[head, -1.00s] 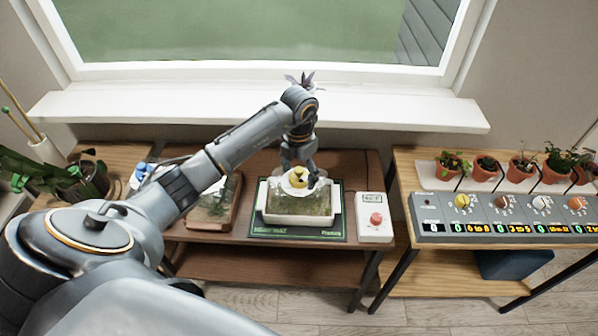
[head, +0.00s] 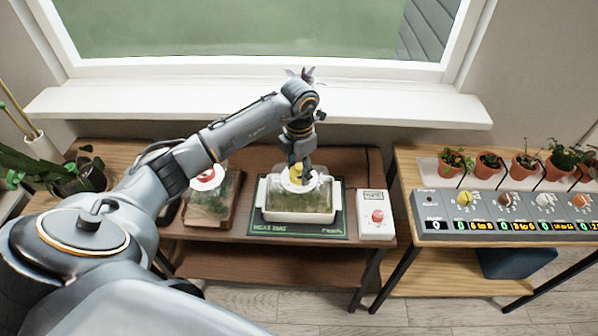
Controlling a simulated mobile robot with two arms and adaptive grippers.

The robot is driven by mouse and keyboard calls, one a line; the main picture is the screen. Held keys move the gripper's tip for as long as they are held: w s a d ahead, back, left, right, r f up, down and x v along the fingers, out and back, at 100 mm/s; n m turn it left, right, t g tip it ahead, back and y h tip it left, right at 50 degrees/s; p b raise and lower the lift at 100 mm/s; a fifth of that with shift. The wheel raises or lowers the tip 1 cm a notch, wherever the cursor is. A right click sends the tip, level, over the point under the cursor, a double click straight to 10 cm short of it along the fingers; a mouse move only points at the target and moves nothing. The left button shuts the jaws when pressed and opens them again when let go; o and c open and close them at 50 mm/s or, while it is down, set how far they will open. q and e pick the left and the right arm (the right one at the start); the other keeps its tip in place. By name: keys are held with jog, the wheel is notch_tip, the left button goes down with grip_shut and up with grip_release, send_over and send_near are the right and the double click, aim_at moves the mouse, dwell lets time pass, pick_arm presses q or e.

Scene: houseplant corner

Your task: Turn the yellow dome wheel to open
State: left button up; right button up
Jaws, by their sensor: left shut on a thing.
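The yellow dome wheel (head: 294,172) sits on a round white mount on top of a clear-domed white propagator tray (head: 299,215). The tray stands on a dark green mat (head: 262,229) on the wooden table. My left gripper (head: 299,174) reaches down from above and is shut on the yellow wheel. Its fingers cover much of the wheel, so its turned angle cannot be told. My right gripper is not in view.
A second clear case with a red knob (head: 207,175) stands to the left. A white box with a red button (head: 377,216) is at the right. A dial panel (head: 510,212) and several potted plants (head: 488,165) fill the right table.

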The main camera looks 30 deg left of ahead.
pick_arm(q)
jog(key=m+b, duration=0.3)
jog(key=m, duration=0.1)
jog(key=shift+f, duration=0.15)
jog(key=shift+m+b, duration=0.85)
jog(key=shift+m, duration=0.75)
jog(key=o, duration=1.2)
jog(key=shift+c, duration=0.2)
jog(key=shift+r, duration=0.2)
notch_tip(320, 180, up, 12)
